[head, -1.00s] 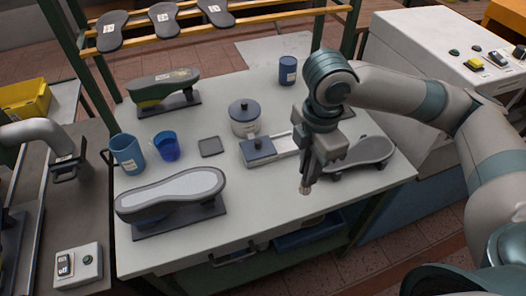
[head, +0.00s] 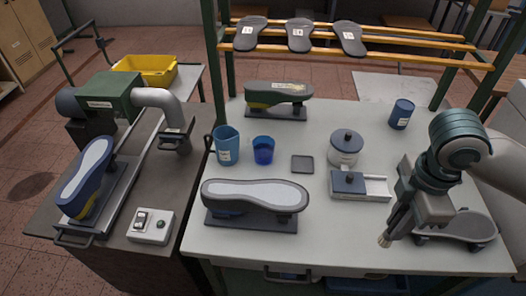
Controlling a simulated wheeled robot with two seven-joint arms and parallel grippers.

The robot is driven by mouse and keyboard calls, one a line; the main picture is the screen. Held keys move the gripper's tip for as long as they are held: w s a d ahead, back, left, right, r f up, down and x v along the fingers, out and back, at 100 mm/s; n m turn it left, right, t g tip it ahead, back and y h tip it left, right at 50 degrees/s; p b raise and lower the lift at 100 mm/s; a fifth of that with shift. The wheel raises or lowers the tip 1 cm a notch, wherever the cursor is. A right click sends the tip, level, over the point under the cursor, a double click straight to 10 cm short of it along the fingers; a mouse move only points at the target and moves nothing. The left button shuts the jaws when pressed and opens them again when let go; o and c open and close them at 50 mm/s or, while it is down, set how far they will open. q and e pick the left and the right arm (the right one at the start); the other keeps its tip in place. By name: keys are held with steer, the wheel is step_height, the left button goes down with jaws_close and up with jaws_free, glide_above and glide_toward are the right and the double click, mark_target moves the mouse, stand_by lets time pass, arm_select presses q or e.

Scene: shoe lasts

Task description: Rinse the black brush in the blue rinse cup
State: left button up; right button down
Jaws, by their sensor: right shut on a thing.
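My right gripper (head: 397,222) is over the right part of the table, pointing down-left. It is shut on a thin dark brush, mostly hidden by the fingers. The brush's tan tip (head: 384,241) shows below them, above the table's front right part. A small, deep-blue cup (head: 263,152) stands upright left of the table's middle, well to the left of the gripper. A larger, lighter blue container (head: 227,150) with a white label stands beside it. The labels are too small to read, so I cannot tell which is the rinse cup. My left gripper is not in view.
A shoe last with a pale sole (head: 255,193) lies at the front left. A lidded pot (head: 344,147), a tray with a blue block (head: 348,182) and a small dark square (head: 302,164) stand between gripper and cups. A grey sole (head: 460,228) is right of the gripper.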

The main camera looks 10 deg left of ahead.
steer(key=m, duration=0.4)
steer(key=shift+w+a+f+b, duration=0.3)
steer(key=shift+w+f, duration=0.1)
steer(key=w+f+m, duration=0.1)
steer(key=m, duration=0.4)
steer(key=w+a+m+b, duration=0.1)
steer(key=m, duration=0.4)
steer(key=w+a+f+m, duration=0.1)
steer(key=m, duration=0.4)
steer(key=shift+f+b, duration=0.3)
steer(key=shift+b, duration=0.05)
steer(key=shift+d, duration=0.1)
